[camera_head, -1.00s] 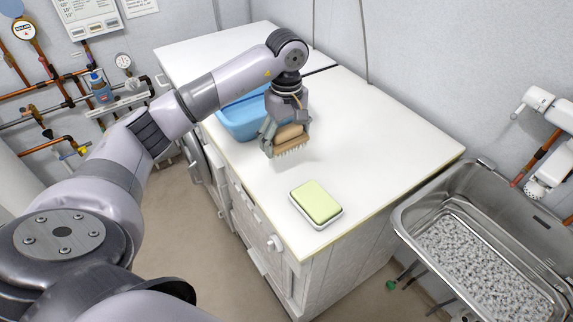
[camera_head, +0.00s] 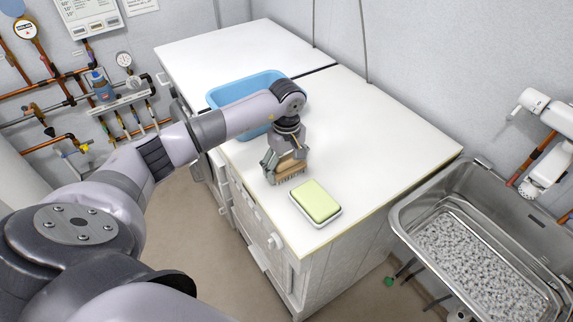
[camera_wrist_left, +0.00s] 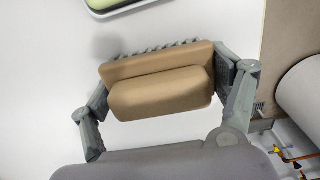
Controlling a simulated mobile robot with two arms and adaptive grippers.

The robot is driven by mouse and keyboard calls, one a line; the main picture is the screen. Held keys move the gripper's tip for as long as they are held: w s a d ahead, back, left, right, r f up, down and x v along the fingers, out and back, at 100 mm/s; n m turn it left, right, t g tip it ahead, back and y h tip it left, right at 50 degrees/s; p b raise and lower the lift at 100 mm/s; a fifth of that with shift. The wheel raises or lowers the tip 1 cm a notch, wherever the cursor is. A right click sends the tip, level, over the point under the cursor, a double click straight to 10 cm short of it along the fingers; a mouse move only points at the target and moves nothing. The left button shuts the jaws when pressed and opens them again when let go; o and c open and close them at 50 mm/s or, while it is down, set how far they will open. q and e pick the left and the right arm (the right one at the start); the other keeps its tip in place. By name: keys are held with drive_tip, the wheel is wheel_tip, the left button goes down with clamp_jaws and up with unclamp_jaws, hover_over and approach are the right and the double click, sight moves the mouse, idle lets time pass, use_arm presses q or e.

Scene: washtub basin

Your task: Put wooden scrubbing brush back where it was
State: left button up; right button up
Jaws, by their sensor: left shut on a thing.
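The wooden scrubbing brush (camera_head: 291,168) has a tan wooden body with pale bristles pointing down. My left gripper (camera_head: 286,163) is shut on it, over the white worktop. In the left wrist view, the brush (camera_wrist_left: 160,80) sits between the two fingers of the gripper (camera_wrist_left: 165,88), one at each end. A shadow lies beside it on the white surface. I cannot tell whether the bristles touch the worktop. My right gripper is not in view.
A green sponge in a white dish (camera_head: 316,203) lies just in front of the brush, near the worktop's front edge. A blue tub (camera_head: 228,97) stands behind the arm. A steel sink (camera_head: 480,245) is at the right. The worktop (camera_head: 385,150) right of the gripper is clear.

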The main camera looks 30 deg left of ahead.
sight(286, 157)
use_arm(q)
drive_tip(key=shift+f, duration=0.2)
drive_tip(key=o, duration=1.5)
drive_tip(key=shift+r, duration=0.1)
drive_tip(key=shift+r, duration=0.2)
drive_tip(key=shift+w+r, duration=0.1)
drive_tip(key=shift+r, duration=0.15)
wheel_tip(286, 157, up, 11)
drive_tip(key=b, duration=0.2)
drive_tip(key=shift+f+b, duration=0.2)
drive_tip(key=shift+b, duration=0.2)
drive_tip(key=shift+r, duration=0.4)
